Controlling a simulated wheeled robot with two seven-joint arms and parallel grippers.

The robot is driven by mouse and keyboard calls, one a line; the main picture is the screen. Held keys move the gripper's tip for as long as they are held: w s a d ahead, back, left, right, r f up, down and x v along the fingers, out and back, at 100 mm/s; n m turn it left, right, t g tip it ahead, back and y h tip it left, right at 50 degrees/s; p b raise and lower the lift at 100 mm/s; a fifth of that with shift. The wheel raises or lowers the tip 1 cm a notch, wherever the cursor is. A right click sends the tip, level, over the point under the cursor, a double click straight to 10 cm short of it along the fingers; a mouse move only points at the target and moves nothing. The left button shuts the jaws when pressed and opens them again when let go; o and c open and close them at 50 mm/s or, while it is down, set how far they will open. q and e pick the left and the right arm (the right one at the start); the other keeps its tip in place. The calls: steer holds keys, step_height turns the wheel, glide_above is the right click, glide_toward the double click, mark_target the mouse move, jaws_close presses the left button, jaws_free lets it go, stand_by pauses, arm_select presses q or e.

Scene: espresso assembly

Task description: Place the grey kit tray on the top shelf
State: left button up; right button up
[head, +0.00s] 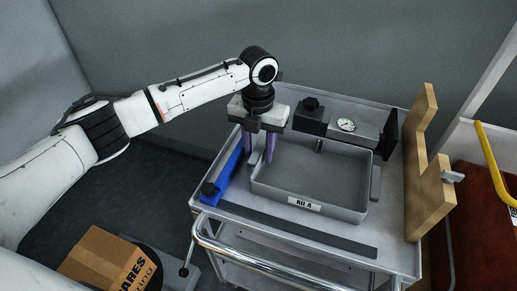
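The grey kit tray (310,177), labelled "KIT A", sits level on the top surface of a metal trolley (400,254). It looks empty. My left gripper (259,154) points down at the tray's left end. Its two purple fingers stand apart, one on the outer side and one on the inner side of the left wall. I cannot tell whether either finger touches the wall. A grey handle (375,183) shows on the tray's right side. My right gripper is out of view.
A blue bar (224,180) lies left of the tray, a dark strip (297,230) in front. A gauge fixture (346,125) stands behind. An upright notched wooden board (426,175) stands right. A cardboard box (107,262) is lower left, a brown surface with a yellow handle (492,160) at far right.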

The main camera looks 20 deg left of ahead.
arm_select(q)
steer(key=shift+o, duration=0.2)
steer(key=shift+r, duration=0.1)
step_height(320, 180, up, 12)
stand_by(0.5)
